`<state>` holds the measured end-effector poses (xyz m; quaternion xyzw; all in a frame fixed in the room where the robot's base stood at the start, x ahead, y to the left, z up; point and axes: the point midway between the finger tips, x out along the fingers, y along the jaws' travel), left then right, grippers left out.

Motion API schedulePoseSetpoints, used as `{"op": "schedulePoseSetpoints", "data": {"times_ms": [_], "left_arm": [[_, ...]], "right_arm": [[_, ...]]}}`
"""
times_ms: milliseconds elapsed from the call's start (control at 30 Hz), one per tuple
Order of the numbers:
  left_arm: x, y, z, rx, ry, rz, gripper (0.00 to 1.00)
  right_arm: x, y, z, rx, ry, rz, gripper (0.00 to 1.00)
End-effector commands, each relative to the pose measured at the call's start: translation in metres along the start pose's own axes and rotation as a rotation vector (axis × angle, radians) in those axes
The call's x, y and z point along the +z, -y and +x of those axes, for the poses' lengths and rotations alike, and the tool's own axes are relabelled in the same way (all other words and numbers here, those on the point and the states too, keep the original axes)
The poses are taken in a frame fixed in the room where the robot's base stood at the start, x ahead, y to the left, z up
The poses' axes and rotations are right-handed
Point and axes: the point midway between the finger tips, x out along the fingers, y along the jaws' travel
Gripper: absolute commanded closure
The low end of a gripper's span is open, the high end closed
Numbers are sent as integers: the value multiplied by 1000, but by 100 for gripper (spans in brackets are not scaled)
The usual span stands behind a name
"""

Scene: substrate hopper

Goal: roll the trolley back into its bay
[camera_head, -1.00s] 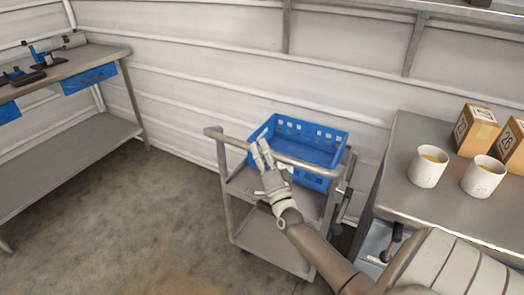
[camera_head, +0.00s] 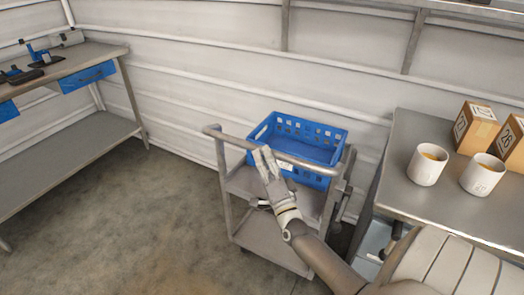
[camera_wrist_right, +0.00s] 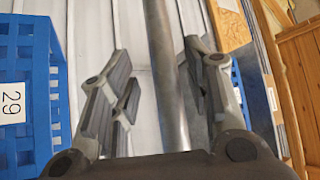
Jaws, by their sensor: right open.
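The grey trolley (camera_head: 265,240) stands between the two benches, near the wall. It has a push bar (camera_head: 228,137) along its near upper side and carries a blue crate (camera_head: 318,180). My right gripper (camera_head: 265,155) is open at the push bar. In the right wrist view the bar (camera_wrist_right: 164,70) runs between the spread fingers of the gripper (camera_wrist_right: 155,85), with gaps visible on both sides. The crate (camera_wrist_right: 28,110), labelled 29, shows at the left there. My left gripper is out of view.
A grey table (camera_head: 395,190) stands close to the trolley's right, with two white mugs (camera_head: 427,166) and cardboard boxes (camera_head: 476,128). A workbench (camera_head: 85,62) with blue drawers stands at the left. The concrete floor (camera_head: 130,215) left of the trolley is clear.

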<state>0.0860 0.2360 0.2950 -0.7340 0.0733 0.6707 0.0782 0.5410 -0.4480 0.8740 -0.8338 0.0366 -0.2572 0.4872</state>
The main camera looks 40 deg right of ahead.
Motion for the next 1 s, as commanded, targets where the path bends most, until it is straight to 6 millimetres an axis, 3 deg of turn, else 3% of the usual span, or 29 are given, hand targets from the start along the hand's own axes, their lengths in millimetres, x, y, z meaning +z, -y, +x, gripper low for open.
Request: {"op": "schedulePoseSetpoints", "data": {"times_ms": [200, 400, 600, 1000], "left_arm": [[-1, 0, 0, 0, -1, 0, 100], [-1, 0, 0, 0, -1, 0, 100], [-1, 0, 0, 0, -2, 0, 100], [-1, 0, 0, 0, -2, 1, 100]], "right_arm": [[0, -1, -46, 3, 2, -1, 56], [0, -1, -73, 3, 0, 0, 56], [-1, 0, -83, 1, 0, -1, 56], [-1, 0, -82, 1, -1, -1, 56]]}}
